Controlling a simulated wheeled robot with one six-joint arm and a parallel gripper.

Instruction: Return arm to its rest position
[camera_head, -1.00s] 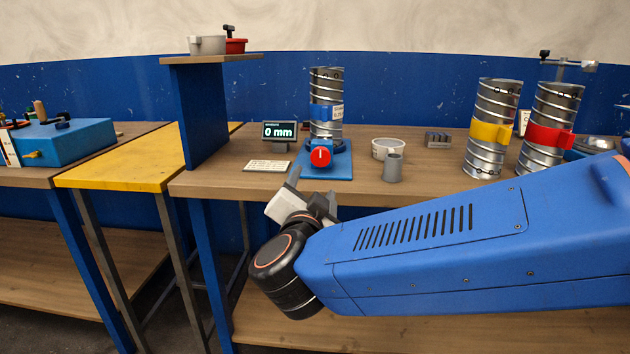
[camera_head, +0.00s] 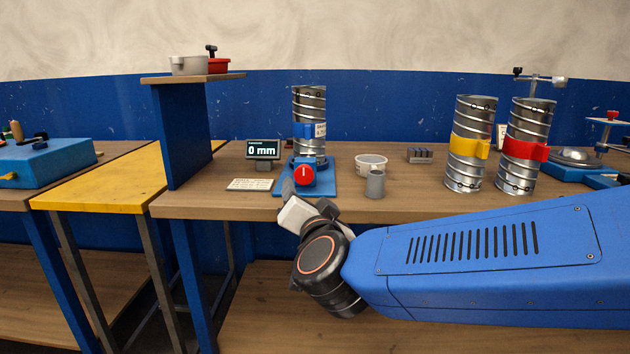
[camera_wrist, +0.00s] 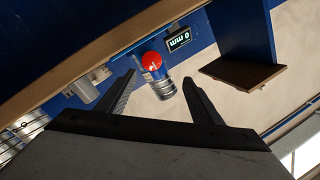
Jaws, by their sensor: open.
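My gripper (camera_wrist: 160,95) is open in the wrist view, with nothing between its two dark fingers. In the head view my gripper (camera_head: 289,190) is at the front edge of the wooden bench (camera_head: 215,205), just in front of the blue fixture with the red knob (camera_head: 304,171). My blue arm reaches in from the right. The fixture holds an upright spiral duct with a blue band (camera_head: 308,105). In the wrist view the red knob (camera_wrist: 152,62) lies beyond the fingers, apart from them. The fingertips are partly hidden in the head view.
A display reading 0 mm (camera_head: 263,149) stands left of the fixture. A grey cup (camera_head: 375,184) and bowl (camera_head: 370,160) stand to its right. Ducts with yellow (camera_head: 470,146) and red (camera_head: 525,149) bands stand farther right. A raised shelf (camera_head: 190,79) is at left.

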